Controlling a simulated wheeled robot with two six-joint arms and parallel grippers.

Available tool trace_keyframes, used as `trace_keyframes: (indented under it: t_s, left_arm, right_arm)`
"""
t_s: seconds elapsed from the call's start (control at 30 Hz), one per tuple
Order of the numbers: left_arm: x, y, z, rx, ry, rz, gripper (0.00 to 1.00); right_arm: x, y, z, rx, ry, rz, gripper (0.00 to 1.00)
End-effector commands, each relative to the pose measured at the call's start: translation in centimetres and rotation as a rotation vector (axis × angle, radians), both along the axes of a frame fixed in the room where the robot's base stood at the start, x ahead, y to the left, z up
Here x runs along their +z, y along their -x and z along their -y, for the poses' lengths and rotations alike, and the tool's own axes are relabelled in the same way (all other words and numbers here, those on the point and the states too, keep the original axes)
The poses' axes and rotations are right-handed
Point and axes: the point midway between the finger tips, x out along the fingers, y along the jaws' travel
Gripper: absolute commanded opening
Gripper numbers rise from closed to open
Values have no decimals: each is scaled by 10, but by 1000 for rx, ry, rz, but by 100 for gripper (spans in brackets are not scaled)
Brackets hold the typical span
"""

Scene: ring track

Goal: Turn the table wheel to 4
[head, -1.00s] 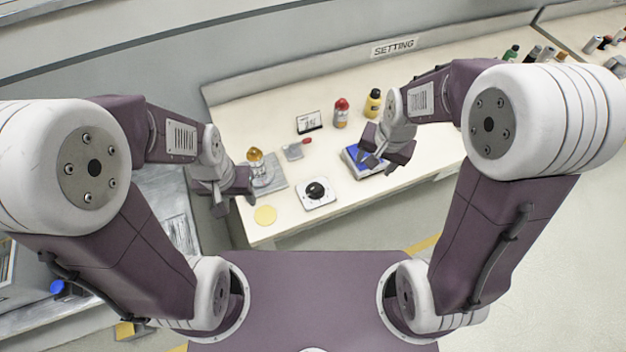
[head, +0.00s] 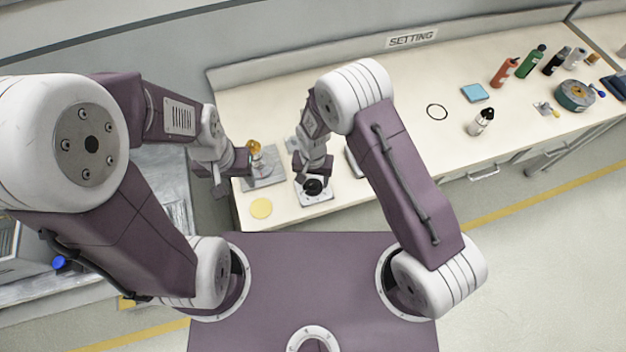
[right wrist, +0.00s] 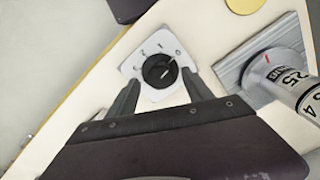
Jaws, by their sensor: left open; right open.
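A black round knob (head: 313,187) sits on a square white dial plate (head: 314,198) on the table. In the right wrist view the knob (right wrist: 159,70) has a white pointer line towards the plate's upper right; small marks around it are only partly readable. My right gripper (head: 313,174) is above the knob, hiding part of it. In the right wrist view its open fingers (right wrist: 160,92) stand either side of the knob's near edge; contact cannot be told. My left gripper (head: 232,178) is open beside the table's left end, empty.
A yellow disc (head: 261,208) lies in front. A white bottle (head: 481,121) and black ring (head: 437,112) are further right.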

Motion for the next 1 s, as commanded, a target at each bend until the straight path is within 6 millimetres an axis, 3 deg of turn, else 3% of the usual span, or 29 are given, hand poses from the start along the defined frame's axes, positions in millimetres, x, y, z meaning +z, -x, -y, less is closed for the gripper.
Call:
trace_keyframes:
  t_s: [0.17, 0.4, 0.47, 0.63, 1.0]
  left_arm:
    - [4, 0, 0, 0, 0, 0, 49]
    - [3, 0, 0, 0, 0, 0, 49]
    - [3, 0, 0, 0, 0, 0, 49]
    - [3, 0, 0, 0, 0, 0, 49]
    - [1, 0, 0, 0, 0, 0, 49]
  right_arm:
    - [-18, 0, 0, 0, 0, 0, 59]
    - [-20, -1, 0, 0, -1, 1, 59]
    - [-20, 0, 0, 0, -1, 1, 48]
    - [-19, 0, 0, 0, -1, 1, 1]
    - [-20, 0, 0, 63, 0, 0, 0]
